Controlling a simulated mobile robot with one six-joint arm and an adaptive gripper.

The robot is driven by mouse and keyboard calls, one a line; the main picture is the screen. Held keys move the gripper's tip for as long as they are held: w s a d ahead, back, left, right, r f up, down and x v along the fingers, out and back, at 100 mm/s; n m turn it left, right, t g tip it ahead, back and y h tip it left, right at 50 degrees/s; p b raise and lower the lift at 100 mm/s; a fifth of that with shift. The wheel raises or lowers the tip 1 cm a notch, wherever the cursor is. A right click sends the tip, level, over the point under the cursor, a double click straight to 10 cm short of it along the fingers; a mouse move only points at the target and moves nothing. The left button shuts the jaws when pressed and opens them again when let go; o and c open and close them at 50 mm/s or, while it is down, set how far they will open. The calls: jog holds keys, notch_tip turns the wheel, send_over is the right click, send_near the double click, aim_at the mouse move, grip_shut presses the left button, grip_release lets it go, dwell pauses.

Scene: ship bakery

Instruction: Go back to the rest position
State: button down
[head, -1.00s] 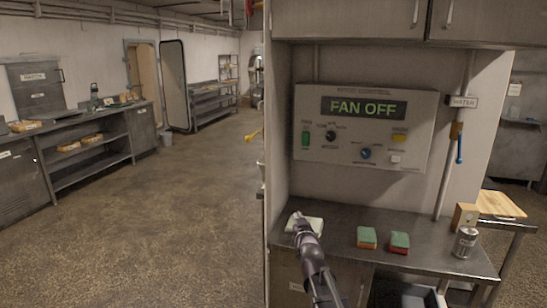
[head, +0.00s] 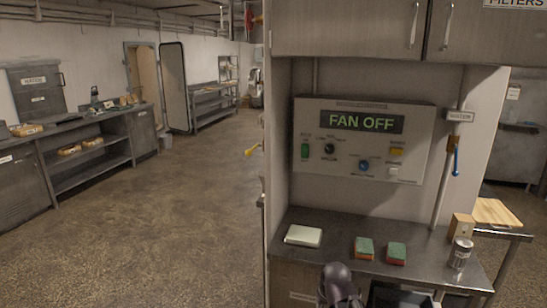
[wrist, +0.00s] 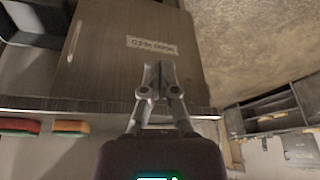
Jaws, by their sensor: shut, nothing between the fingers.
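My gripper (wrist: 155,78) shows in the wrist view with its two fingers together and nothing between them. It is in front of a labelled cabinet door (wrist: 125,50) below the counter. In the head view only a dark part of my arm shows at the bottom edge, in front of the steel counter (head: 335,232). The fingertips cannot be made out there.
On the counter are a white pad (head: 303,236), two sponges (head: 364,248) and a can (head: 460,253). A control panel (head: 363,165) reading FAN OFF hangs above. Open floor (head: 170,220) lies to the left. A wooden board (head: 497,212) is at right.

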jog(key=s+d+m+g+p, duration=0.1)
jog(key=s+g, duration=0.3)
jog(key=s, duration=0.4)
jog(key=shift+s+d+r+h, duration=0.25)
jog(key=shift+d+h, duration=0.15)
jog(key=shift+d, duration=0.35)
